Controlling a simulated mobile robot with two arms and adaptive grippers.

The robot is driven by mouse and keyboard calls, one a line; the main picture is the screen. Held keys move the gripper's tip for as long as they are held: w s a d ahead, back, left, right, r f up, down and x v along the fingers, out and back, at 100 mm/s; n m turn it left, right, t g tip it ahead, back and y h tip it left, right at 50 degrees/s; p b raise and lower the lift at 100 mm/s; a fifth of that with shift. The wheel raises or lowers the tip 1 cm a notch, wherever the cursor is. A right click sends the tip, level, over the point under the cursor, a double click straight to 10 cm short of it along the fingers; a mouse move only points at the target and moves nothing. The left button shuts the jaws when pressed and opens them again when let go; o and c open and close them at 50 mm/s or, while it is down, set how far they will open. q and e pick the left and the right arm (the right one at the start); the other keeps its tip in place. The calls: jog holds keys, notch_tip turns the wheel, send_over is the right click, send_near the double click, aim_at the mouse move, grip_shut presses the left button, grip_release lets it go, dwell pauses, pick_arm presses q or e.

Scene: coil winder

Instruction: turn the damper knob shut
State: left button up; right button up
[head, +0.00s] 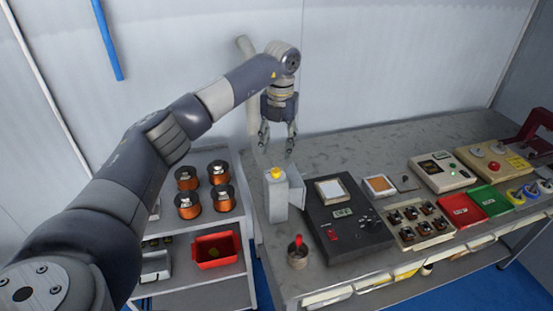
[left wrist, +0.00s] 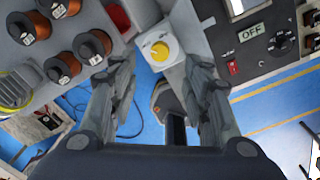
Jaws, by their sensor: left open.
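The damper knob, a yellow knob (head: 276,173), sits on top of a grey upright box (head: 277,200) at the bench's left end. In the left wrist view the yellow knob (left wrist: 160,50) shows as a round dial with a pale pointer mark on a white face. My left gripper (head: 277,146) hangs fingers-down above the knob, open and empty. In the left wrist view the knob appears just past and between its spread fingertips, apart from both. My right gripper is not in view.
A black console (head: 345,243) with a display stands right of the box. A small pot with a red-handled tool (head: 298,252) stands in front. A shelf cart at left holds copper coils (head: 189,204) and a red bin (head: 216,250). A grey pipe (head: 251,95) rises behind.

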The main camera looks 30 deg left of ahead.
pick_arm(q)
notch_tip(320, 180, up, 4)
jog(key=shift+d+f, duration=0.1)
jog(key=shift+f, duration=0.05)
dwell(0.5)
